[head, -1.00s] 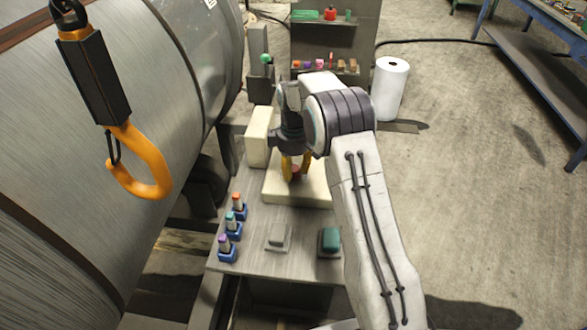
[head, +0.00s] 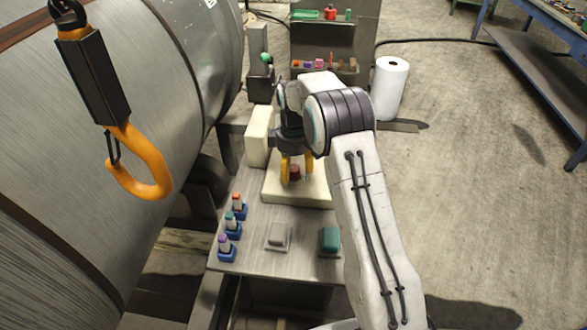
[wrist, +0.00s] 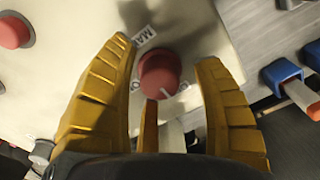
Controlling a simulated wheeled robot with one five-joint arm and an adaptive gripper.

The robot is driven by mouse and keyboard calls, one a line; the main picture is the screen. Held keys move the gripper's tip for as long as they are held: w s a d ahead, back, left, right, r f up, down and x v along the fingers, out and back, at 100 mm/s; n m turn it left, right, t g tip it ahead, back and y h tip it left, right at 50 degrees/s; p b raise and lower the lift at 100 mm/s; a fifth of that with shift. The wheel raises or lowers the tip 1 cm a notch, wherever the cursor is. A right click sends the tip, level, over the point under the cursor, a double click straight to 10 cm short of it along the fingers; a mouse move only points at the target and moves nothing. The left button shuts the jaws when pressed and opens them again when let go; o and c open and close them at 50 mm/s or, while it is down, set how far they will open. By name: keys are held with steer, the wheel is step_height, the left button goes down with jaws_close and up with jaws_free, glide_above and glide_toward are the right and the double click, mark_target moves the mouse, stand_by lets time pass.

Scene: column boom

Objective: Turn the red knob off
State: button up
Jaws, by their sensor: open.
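The red knob (head: 295,173) sits on a cream panel (head: 318,196) on the bench. In the wrist view the red knob (wrist: 159,73) is round, with a short white line on its lower right edge. A partly hidden MAI label is above it and small marks flank it. My gripper (head: 297,182) points down at the panel, one yellow finger on each side of the knob. In the wrist view my gripper (wrist: 166,54) is open, with gaps between both fingers and the knob. Part of the label and marks is hidden.
A second red round button (wrist: 14,32) is at the wrist view's left edge. Blue-based plugs (head: 233,228) stand at the bench's left, with a grey switch (head: 278,236) and a green switch (head: 330,240) near the front. An orange hook (head: 146,168) hangs at left.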

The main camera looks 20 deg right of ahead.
mark_target(293, 168)
steer(key=shift+r, duration=0.1)
step_height(293, 168, up, 12)
stand_by(0.6)
stand_by(0.4)
